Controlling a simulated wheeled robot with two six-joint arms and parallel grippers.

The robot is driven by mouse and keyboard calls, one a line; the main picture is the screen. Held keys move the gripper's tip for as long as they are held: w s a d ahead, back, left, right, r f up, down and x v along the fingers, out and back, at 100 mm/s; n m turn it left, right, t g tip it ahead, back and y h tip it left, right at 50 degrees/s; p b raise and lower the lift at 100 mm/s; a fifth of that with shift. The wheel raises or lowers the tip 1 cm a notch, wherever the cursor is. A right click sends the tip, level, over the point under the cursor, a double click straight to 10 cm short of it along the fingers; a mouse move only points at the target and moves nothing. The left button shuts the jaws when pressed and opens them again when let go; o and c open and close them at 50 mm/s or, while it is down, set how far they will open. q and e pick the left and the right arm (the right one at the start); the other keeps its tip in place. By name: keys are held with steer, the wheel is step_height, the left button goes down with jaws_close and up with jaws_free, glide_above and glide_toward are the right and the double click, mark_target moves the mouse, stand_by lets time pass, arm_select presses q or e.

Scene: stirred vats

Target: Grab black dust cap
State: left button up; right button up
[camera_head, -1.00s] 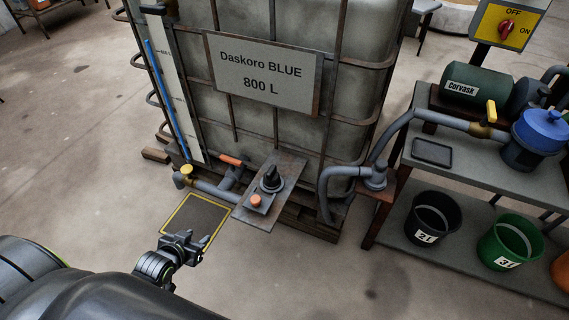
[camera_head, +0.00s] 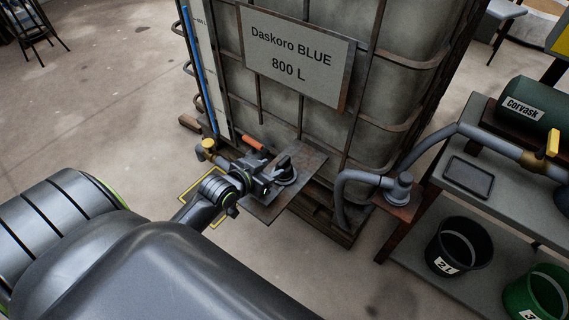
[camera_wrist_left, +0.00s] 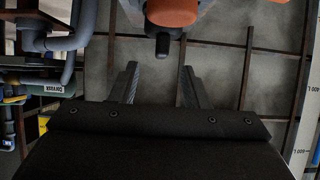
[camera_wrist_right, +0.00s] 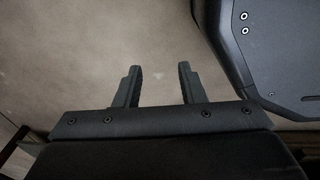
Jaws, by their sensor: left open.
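The black dust cap (camera_head: 287,174) stands on the rusty plate (camera_head: 305,160) in front of the grey tank. My left gripper (camera_head: 271,182) is open just left of the cap in the head view and partly overlaps it. I cannot tell whether they touch. In the left wrist view the open left fingers (camera_wrist_left: 154,88) are empty; ahead of them, at the top, a black knob-like piece (camera_wrist_left: 162,46), likely the cap, shows beside an orange plug (camera_wrist_left: 172,12). My right gripper (camera_wrist_right: 158,70) is open and empty above bare floor in the right wrist view.
The tank (camera_head: 300,105) stands right behind the plate. An orange valve handle (camera_head: 253,144) and a yellow-capped pipe (camera_head: 208,144) are left of the cap. A grey pump fitting (camera_head: 399,189) and a shelf with buckets (camera_head: 461,247) are to the right. The left floor is mostly clear.

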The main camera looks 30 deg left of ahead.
mark_target(283, 161)
arm_select(q)
steer(key=shift+r+b+x, duration=0.2)
steer(key=shift+b+x, duration=0.1)
steer(key=shift+x, duration=3.55)
steer(key=shift+w, duration=0.15)
steer(key=shift+c, duration=0.3)
jaws_close()
